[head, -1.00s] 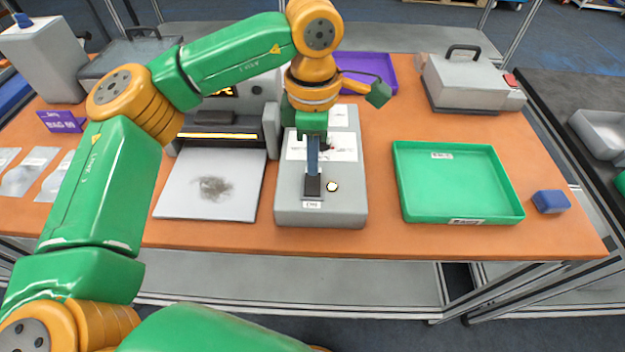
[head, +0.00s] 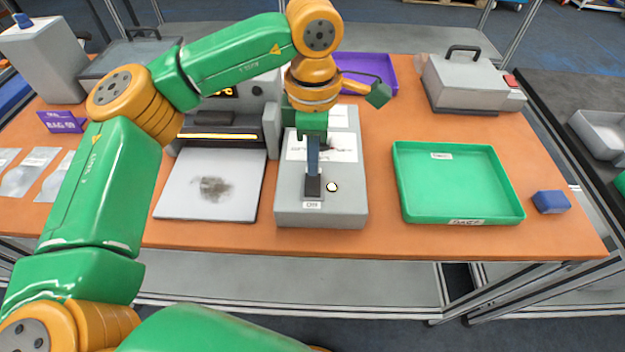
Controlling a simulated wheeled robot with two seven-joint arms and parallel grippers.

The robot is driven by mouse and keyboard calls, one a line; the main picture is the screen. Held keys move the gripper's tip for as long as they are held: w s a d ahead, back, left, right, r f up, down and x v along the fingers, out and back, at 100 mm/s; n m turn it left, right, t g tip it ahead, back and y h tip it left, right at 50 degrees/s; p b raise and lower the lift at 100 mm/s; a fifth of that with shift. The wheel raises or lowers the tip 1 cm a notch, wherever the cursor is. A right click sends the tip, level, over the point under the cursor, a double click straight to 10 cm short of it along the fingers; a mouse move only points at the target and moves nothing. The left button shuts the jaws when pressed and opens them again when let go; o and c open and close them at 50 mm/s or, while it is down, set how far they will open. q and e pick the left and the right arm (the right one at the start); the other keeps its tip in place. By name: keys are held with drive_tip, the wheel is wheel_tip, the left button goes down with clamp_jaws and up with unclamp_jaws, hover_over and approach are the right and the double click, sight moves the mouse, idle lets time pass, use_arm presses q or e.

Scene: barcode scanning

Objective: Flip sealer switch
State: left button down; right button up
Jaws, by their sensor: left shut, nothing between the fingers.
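The sealer's grey control box (head: 348,208) stands on the table at the middle. On its front top is a small dark switch (head: 313,187) above a white label that seems to read ON. A round pale light (head: 332,187) sits to the right of the switch. My left gripper (head: 313,166) points down over the box, shut and empty, with its tips at or just behind the switch. I cannot tell whether they touch it. The gripper hides part of the white printed sheet on the box. My right gripper is not in view.
Left of the box is the sealer with a grey plate (head: 190,200). A green tray (head: 460,185) and a blue block (head: 550,202) lie to the right. A purple tray (head: 385,60) and a grey handled case (head: 465,82) are behind. Clear bags (head: 35,170) lie at far left.

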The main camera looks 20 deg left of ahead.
use_arm(q)
drive_tip(key=shift+f+b, duration=0.75)
drive_tip(key=shift+f, duration=0.2)
idle(0.6)
wheel_tip(320, 180, up, 7)
drive_tip(key=p, duration=0.6)
drive_tip(key=shift+r, duration=0.15)
